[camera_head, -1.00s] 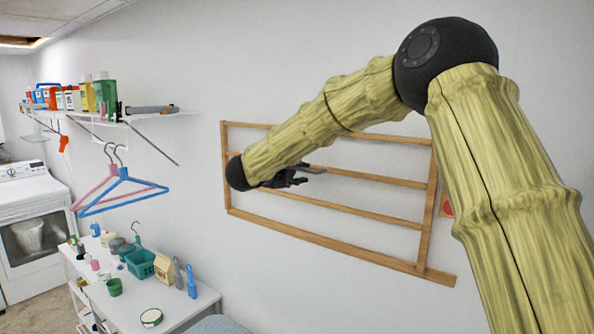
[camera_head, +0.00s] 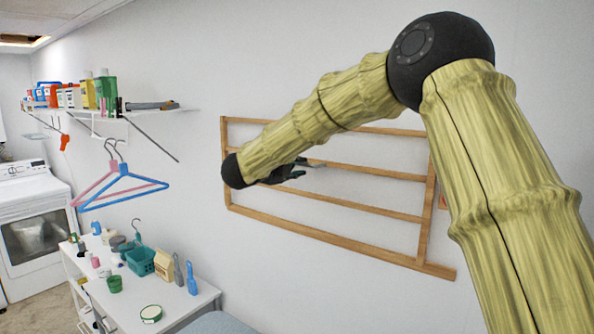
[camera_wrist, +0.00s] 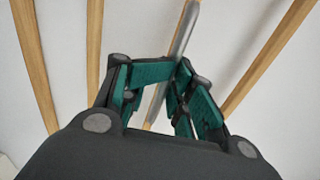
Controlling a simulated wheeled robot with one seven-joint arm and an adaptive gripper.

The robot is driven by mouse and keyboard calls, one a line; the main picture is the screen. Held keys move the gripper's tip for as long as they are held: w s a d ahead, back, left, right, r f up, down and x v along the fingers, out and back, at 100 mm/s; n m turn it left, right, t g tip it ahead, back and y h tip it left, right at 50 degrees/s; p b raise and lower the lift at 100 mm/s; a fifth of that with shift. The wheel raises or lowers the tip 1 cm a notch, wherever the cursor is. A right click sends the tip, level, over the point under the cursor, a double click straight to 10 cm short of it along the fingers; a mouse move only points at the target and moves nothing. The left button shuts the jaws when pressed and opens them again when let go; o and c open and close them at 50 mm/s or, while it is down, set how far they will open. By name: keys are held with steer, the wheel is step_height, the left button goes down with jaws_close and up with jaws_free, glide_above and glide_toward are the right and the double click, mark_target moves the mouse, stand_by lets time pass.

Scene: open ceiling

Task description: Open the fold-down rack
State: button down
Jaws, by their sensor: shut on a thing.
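The fold-down rack (camera_head: 378,213) is a wooden frame of several rails on the wall. In the head view it looks close to flat against the wall. My gripper (camera_head: 292,171) is at its left-middle part, by the second rail from the top. In the wrist view my gripper (camera_wrist: 181,68) has its teal fingers closed around a grey bar (camera_wrist: 184,35) that runs along a wooden rail. Other rack rails (camera_wrist: 94,50) show on both sides. The exact contact is partly hidden by the fingers, and my arm covers part of the upper rack.
A white wall shelf (camera_head: 150,117) with bottles is at the left, with pink and blue hangers (camera_head: 122,190) below it. A white table (camera_head: 185,308) with small items stands lower left, near a washer-like machine (camera_head: 32,225). The space below the rack looks clear.

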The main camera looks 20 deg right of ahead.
steer(key=shift+s+a+r+b, duration=0.45)
steer(key=shift+s+b, duration=0.05)
steer(key=shift+b, duration=0.3)
steer(key=c, duration=1.5)
jaws_free()
steer(key=shift+c, duration=0.2)
steer(key=shift+w+d+f, duration=0.35)
steer(key=shift+d+f, duration=0.2)
steer(key=shift+d, duration=0.05)
steer(key=v, duration=1.1)
steer(key=shift+s+a+f, duration=0.2)
steer(key=shift+s+a, duration=0.05)
steer(key=shift+s, duration=0.05)
steer(key=shift+a, duration=0.1)
